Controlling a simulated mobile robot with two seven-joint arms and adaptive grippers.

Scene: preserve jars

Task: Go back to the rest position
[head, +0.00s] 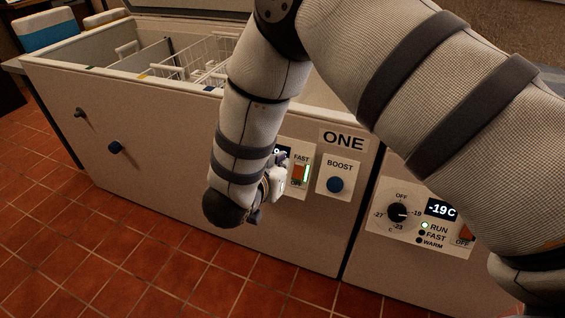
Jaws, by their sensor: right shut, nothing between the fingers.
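My right gripper (277,170) is shut and empty. It is in front of the control panel of the freezer marked ONE, close to the orange FAST switch (300,174), which has a green lit strip beside it. I cannot tell whether it touches the panel. My right arm comes in from the right and hides part of the panel, its display and the freezer's front. My left gripper is not in view.
The open white chest freezer (185,168) holds wire baskets (190,62). A blue BOOST button (335,185) is right of the switch. A second panel (376,222) reads -19C with RUN lit. Blue-and-white containers (48,31) stand back left. Tiled floor (130,250) is clear in front.

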